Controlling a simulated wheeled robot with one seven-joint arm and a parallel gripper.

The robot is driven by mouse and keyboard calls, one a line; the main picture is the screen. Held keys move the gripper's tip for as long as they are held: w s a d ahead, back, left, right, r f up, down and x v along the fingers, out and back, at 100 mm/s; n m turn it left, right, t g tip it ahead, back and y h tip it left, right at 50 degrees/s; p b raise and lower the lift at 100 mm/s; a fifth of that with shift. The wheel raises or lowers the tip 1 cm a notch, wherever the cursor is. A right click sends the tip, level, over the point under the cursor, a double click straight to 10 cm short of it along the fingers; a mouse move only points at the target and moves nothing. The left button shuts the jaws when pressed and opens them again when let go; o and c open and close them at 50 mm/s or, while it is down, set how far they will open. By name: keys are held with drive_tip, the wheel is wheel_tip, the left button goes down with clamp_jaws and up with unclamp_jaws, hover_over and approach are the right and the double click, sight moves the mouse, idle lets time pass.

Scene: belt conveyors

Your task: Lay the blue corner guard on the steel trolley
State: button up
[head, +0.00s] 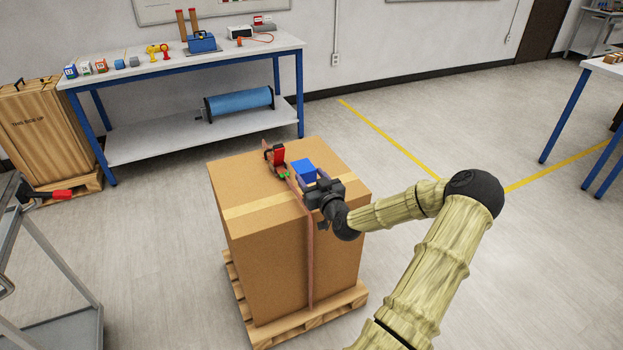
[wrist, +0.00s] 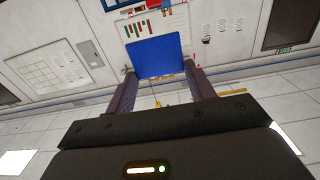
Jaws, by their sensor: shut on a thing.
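My gripper (head: 312,184) is shut on the blue corner guard (head: 303,170), which shows as a small blue block over the top of the large carton in the head view. In the wrist view the guard is a flat blue panel (wrist: 155,57) between the two fingers (wrist: 160,90). I cannot tell whether it touches the carton or hangs clear of it. The grey steel trolley (head: 62,333) stands at the left edge of the head view, partly cut off.
The carton (head: 262,255) sits on a wooden pallet (head: 310,318), with a brown strap (head: 310,262) and a red-and-black tensioner (head: 277,155) on top. Clear floor lies between carton and trolley. Behind are a blue-legged bench (head: 180,60) and a wooden crate (head: 45,130).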

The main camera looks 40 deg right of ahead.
drive_tip(key=w+a+f+n+y+p, duration=0.1)
drive_tip(key=w+a+p, duration=0.15)
drive_tip(key=a, duration=0.55)
drive_tip(key=w+a+f+y+p, duration=0.1)
drive_tip(key=a+f+y+p, duration=0.15)
drive_tip(key=a, duration=0.55)
drive_tip(key=s+a+f+n+p, duration=0.1)
drive_tip(key=s+a+p, duration=0.1)
drive_tip(key=a, duration=0.7)
drive_tip(key=s+a+f+p, duration=0.2)
drive_tip(key=s+a+p, duration=0.1)
drive_tip(key=a, duration=0.5)
drive_tip(key=shift+a+n+t+y+p, duration=0.3)
drive_tip(key=shift+a+n+y+p, duration=0.05)
drive_tip(key=shift+n+y+p, duration=0.1)
drive_tip(key=shift+w+f, duration=0.1)
drive_tip(key=shift+w, duration=0.05)
